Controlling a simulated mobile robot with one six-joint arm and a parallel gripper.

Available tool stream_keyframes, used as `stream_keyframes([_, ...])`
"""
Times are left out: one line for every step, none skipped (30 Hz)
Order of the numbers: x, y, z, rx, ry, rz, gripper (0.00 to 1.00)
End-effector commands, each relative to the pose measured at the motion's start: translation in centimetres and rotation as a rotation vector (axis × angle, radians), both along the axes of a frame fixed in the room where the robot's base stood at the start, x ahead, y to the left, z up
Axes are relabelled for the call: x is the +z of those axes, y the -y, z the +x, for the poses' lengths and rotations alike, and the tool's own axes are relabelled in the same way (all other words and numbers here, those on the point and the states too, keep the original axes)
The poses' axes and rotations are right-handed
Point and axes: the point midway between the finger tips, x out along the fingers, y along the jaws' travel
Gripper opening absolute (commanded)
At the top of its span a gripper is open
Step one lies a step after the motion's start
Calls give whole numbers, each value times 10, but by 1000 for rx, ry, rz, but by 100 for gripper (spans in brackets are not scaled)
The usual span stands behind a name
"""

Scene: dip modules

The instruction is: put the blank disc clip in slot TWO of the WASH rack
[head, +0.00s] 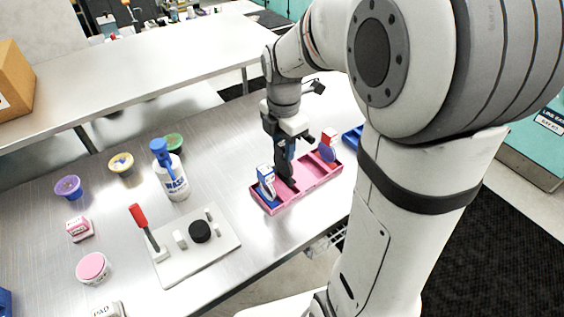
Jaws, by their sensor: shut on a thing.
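The pink rack (306,193) lies on the metal table, and I cannot read a label on it. A blue and white clip (266,183) stands upright at its left end. A red and blue clip (327,148) stands at its right end. My gripper (287,180) points down over the middle of the rack, between these two clips, with its dark fingers low at the rack. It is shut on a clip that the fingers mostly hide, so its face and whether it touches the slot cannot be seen.
A blue rack (352,138) shows partly behind my arm at right. A white and blue bottle (171,172) stands left of the pink rack. A white board (190,257) with a red-handled tool (143,226) and black disc (199,231) lies in front. Several small tubs stand at left.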

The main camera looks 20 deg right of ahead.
Motion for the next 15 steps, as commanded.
stream_keyframes([-6,0,0,0,-2,0,0])
stream_keyframes([-8,0,0,0,-2,0,0])
stream_keyframes([-11,0,0,0,-1,0,0])
stream_keyframes([-14,0,0,0,-1,0,0])
stream_keyframes([-17,0,0,0,-2,0,0])
stream_keyframes([-23,0,0,0,-2,0,0])
stream_keyframes([-27,0,-1,0,-3,0,0])
stream_keyframes([-32,0,0,-1,-3,0,0])
stream_keyframes([-38,0,0,-1,-3,0,0])
stream_keyframes([-42,0,0,-1,-3,0,0])
stream_keyframes([-44,0,0,-1,-2,0,0])
stream_keyframes([-47,0,0,-1,-1,1,0])
stream_keyframes([-49,0,0,-1,-1,0,0])
stream_keyframes([-50,0,0,-1,0,0,0])
stream_keyframes([-50,0,0,-1,1,0,0])
